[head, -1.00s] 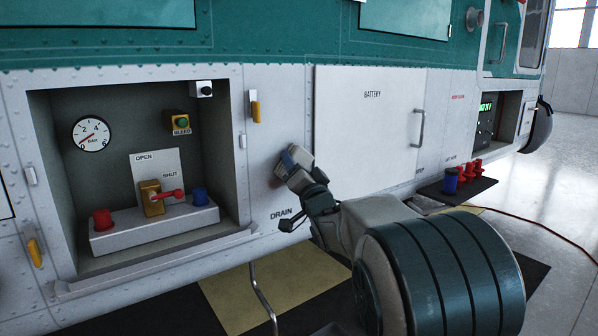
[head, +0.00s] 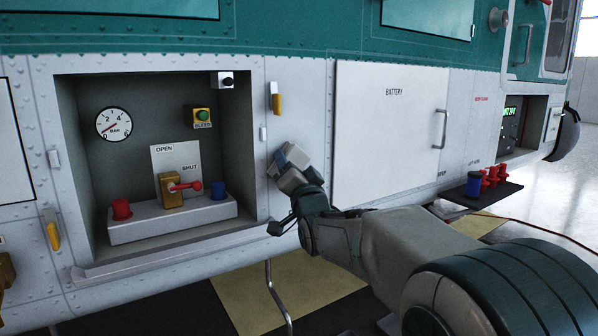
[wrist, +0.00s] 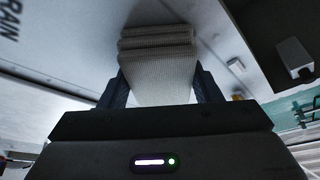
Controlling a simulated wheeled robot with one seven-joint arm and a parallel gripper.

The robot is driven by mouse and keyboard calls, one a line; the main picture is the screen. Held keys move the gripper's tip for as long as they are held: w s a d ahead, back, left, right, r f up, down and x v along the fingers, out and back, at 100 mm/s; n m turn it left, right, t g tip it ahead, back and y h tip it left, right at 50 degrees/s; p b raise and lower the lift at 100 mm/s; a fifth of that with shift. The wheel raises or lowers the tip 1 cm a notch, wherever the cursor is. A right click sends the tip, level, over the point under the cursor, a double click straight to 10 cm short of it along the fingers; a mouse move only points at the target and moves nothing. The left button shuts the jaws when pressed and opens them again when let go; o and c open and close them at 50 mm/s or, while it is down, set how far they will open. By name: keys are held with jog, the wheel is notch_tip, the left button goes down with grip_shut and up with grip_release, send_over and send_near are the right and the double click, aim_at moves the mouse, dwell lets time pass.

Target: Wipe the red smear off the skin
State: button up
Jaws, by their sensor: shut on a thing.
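My gripper (head: 293,163) is shut on a pale, folded cloth with a ribbed weave. The cloth (wrist: 158,65) sits between the two dark fingers in the wrist view. In the head view my gripper is at the light grey skin (head: 298,110), between the open bay and the battery door. The cloth's far edge is against or very close to the skin; I cannot tell whether it touches. I cannot make out the red smear now; my gripper and cloth cover part of this skin strip.
The open bay (head: 62,125) at left holds a gauge (head: 114,124), a red-handled valve (head: 172,190) and red and blue knobs. A yellow latch (head: 277,104) sticks out above my gripper. The battery door (head: 388,130) is shut. A dark shelf (head: 483,195) with blue and red plugs juts out at right.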

jog(key=s+d+b, duration=0.1)
jog(key=s, duration=0.1)
jog(key=s+d+b, duration=0.2)
jog(key=shift+s+f, duration=0.1)
jog(key=shift+s+d+b, duration=0.25)
jog(key=shift+s+b, duration=0.15)
dwell(0.3)
jog(key=shift+s+d+b, duration=0.45)
jog(key=shift+s+b, duration=0.05)
jog(key=shift+s, duration=0.15)
jog(key=shift+s+d+b, duration=0.4)
jog(key=shift+s+b, duration=0.05)
jog(key=shift+s, duration=0.15)
